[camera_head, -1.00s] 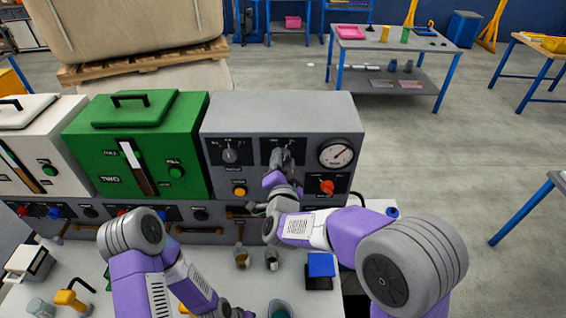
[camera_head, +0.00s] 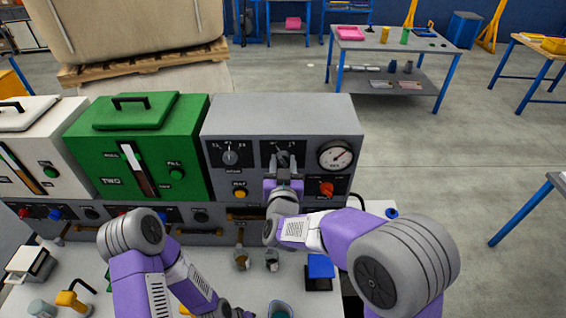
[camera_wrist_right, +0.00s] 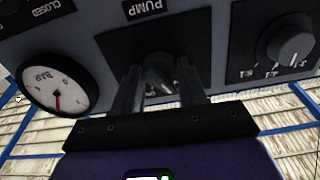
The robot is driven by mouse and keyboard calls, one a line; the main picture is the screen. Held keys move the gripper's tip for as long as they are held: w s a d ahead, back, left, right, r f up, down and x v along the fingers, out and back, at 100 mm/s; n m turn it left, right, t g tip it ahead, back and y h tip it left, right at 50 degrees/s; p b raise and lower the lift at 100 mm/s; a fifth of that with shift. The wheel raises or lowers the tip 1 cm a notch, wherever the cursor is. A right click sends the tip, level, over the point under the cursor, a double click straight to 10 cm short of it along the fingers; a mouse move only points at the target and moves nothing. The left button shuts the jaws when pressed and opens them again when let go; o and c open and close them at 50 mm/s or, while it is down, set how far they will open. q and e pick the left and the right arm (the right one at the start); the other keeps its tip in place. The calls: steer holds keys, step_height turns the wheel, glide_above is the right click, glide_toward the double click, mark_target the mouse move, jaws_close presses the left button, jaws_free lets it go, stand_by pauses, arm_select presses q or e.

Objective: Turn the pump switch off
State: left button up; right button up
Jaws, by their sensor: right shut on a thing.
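The grey control panel (camera_head: 225,115) stands on the bench at centre. Its pump switch (camera_wrist_right: 158,82) is a dark knob on a black plate above the gripper in the right wrist view, with the PUMP label (camera_wrist_right: 144,8) at the top edge. My right gripper (camera_head: 283,161) is at the panel's upper middle, its fingers shut on the pump switch. The fingers also show in the right wrist view (camera_wrist_right: 160,88) and hide much of the knob, so its exact setting is unclear.
A round gauge (camera_head: 335,155) and a red knob (camera_head: 327,188) are right of the gripper. A selector knob (camera_head: 230,157) and a yellow button (camera_head: 239,193) are left of it. A green machine (camera_head: 190,130) adjoins the panel.

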arm_select(q)
steer(key=shift+r, duration=0.1)
arm_select(e)
steer(key=shift+n, duration=0.3)
steer(key=o, duration=1)
steer(key=shift+o, duration=0.2)
arm_select(q)
steer(key=shift+f+b, duration=0.45)
steer(key=shift+f, duration=0.1)
arm_select(e)
steer(key=s, duration=0.7)
steer(key=shift+s, duration=0.35)
